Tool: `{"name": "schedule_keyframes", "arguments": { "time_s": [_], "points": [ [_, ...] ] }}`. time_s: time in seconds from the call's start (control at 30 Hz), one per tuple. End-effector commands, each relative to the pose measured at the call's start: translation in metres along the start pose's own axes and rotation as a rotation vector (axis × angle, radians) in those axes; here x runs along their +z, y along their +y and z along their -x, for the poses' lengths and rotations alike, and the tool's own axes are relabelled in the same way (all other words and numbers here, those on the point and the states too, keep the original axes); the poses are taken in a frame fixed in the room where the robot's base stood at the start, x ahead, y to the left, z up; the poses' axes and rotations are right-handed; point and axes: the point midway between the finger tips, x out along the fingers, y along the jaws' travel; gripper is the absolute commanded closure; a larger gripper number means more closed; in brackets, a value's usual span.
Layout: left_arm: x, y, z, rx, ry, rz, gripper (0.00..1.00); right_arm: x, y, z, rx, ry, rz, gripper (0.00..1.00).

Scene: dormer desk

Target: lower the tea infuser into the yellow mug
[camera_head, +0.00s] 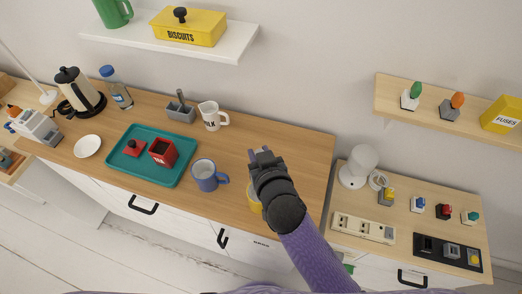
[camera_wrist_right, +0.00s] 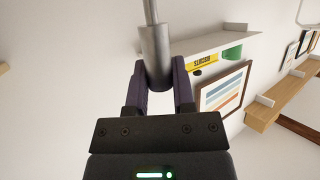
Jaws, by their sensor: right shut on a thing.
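The yellow mug (camera_head: 252,197) stands near the counter's front edge, mostly hidden behind my right arm in the head view. My right gripper (camera_head: 258,153) is above the counter in that view, close to the mug. In the right wrist view, my right gripper (camera_wrist_right: 159,75) is shut on a grey metal cylinder with a thin rod, which I take to be the handle of the tea infuser (camera_wrist_right: 154,45). The rod runs out of the frame, so the infuser's far end is hidden. I cannot tell whether it is over the mug. My left gripper is not in view.
A blue mug (camera_head: 205,175) stands left of the yellow mug. Left of that is a teal tray (camera_head: 128,165) with a red canister (camera_head: 163,152) and its lid. A white milk jug (camera_head: 211,117) stands behind. The counter right of my gripper is clear.

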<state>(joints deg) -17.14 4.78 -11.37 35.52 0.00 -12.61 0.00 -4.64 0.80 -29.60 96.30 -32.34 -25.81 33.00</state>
Motion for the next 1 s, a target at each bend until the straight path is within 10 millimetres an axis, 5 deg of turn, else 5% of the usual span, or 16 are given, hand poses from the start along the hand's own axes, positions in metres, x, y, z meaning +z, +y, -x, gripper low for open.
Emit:
{"name": "schedule_keyframes", "arguments": {
  "time_s": [1.0],
  "points": [
    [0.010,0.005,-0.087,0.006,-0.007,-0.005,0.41,0.095,0.000,-0.035,0.001,0.000,-0.001,1.00]
  ]
}}
